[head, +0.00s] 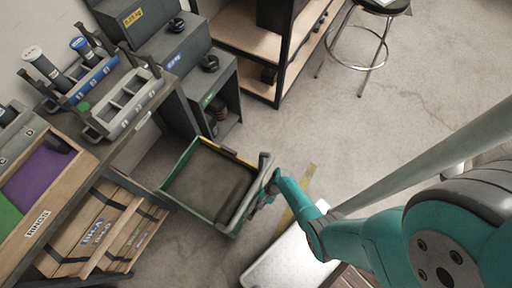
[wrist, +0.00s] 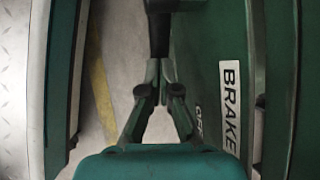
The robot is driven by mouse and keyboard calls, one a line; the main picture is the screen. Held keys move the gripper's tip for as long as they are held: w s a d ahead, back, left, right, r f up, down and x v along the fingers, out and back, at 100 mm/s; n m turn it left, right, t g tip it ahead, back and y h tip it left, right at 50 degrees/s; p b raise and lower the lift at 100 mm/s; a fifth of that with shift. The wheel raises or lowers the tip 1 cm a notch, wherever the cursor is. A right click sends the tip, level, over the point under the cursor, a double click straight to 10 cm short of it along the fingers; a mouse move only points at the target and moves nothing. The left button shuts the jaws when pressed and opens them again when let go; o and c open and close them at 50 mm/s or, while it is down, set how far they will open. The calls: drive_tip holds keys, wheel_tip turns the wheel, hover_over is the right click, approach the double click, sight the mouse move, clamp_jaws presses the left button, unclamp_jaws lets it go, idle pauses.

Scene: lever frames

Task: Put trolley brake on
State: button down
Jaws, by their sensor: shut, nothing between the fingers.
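The trolley (head: 166,188) is a green-edged cart with a dark deck and a grey push handle (head: 250,190), in the middle of the head view. My gripper (wrist: 160,68) is shut and empty beside the trolley's handle end. In the wrist view, a black lever (wrist: 160,28) with a dark end lies right at the fingertips; I cannot tell whether they touch. A white label (wrist: 231,100) reading BRAKE is on the green panel right of my gripper. The word OFF (wrist: 200,122) is beside it, nearer the lever. In the head view the lever is too small to make out.
A workbench with racks (head: 125,105) and wooden crates (head: 105,235) stand left of the trolley. Grey cabinets (head: 185,60) and a shelf (head: 238,40) are behind it. A stool (head: 368,55) is at the back. Open floor (head: 400,110) lies to the right.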

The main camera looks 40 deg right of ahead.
drive_tip(key=shift+s+a+f, duration=0.1)
drive_tip(key=shift+a+f, duration=0.2)
drive_tip(key=shift+f, duration=0.5)
drive_tip(key=shift+s+a+f, duration=0.25)
drive_tip(key=shift+a+f, duration=0.3)
drive_tip(key=shift+f, duration=0.2)
drive_tip(key=shift+a+f, duration=0.1)
